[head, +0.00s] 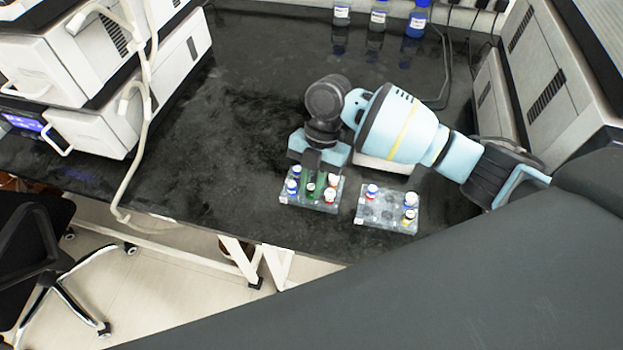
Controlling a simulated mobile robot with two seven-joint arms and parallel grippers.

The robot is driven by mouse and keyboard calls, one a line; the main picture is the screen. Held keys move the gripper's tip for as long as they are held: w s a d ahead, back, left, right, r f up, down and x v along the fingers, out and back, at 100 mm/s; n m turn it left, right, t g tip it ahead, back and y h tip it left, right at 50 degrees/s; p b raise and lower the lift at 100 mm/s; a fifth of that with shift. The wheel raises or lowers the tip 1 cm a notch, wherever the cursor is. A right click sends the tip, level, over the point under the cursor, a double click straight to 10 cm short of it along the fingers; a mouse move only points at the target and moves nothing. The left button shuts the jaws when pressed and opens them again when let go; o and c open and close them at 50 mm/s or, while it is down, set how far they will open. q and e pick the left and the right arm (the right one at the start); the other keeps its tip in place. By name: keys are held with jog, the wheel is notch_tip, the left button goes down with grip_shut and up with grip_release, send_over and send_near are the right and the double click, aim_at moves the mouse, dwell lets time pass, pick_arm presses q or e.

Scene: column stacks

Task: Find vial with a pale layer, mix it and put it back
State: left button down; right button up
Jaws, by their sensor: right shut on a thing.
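Two clear vial racks stand near the front edge of the dark bench. The left rack (287,201) holds several vials with blue, white and red-and-white caps, and green shows near its middle. The right rack (372,222) holds one vial (372,190) at its back left and two vials (410,206) at its right side. My right gripper (317,178) points down over the left rack and is shut on a vial there. The gripper partly hides that vial, and I cannot tell whether it is seated or lifted. A pale layer cannot be made out in any vial. My left gripper is out of view.
White instruments (80,60) stand at the left, with a pale hose hanging in front. More grey-white equipment (540,80) stands at the right. Several labelled bottles (378,18) stand at the back. The bench's middle left (220,130) is clear.

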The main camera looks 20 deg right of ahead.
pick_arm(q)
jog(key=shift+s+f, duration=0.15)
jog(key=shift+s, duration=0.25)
pick_arm(e)
jog(key=shift+f, duration=0.1)
jog(key=o, duration=1.2)
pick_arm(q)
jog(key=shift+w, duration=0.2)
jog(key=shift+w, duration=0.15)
pick_arm(e)
jog(key=shift+f, duration=0.1)
